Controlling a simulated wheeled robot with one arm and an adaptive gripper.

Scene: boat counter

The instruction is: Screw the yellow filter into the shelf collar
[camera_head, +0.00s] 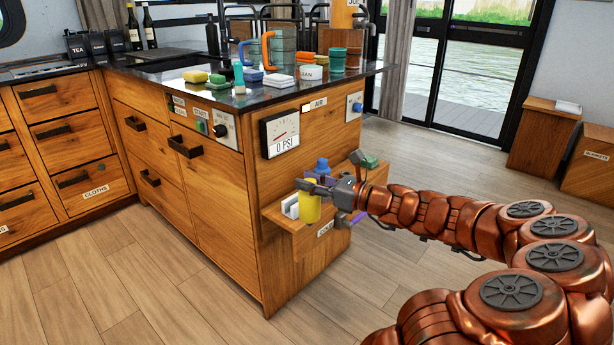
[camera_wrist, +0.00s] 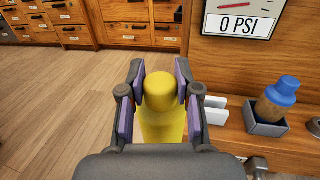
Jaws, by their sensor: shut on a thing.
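The yellow filter (camera_head: 310,208) is a rounded cylinder, held upright in front of the small wooden shelf on the counter's end. My gripper (camera_head: 312,187) is shut around its upper part. In the wrist view, the purple-padded fingers of my gripper (camera_wrist: 160,98) stand on both sides of the yellow filter (camera_wrist: 162,112). The wooden shelf (camera_wrist: 235,139) lies to the right of the filter there. I cannot make out the shelf collar; the arm and gripper cover part of the shelf. Whether the filter touches the shelf is unclear.
A blue-capped bottle (camera_wrist: 279,98) stands in a grey holder (camera_wrist: 264,122) on the shelf, beside white upright plates (camera_wrist: 213,110). A gauge (camera_head: 281,133) reading 0 PSI hangs above. The counter (camera_head: 180,85) carries sponges, cups and mugs. Floor at left is clear.

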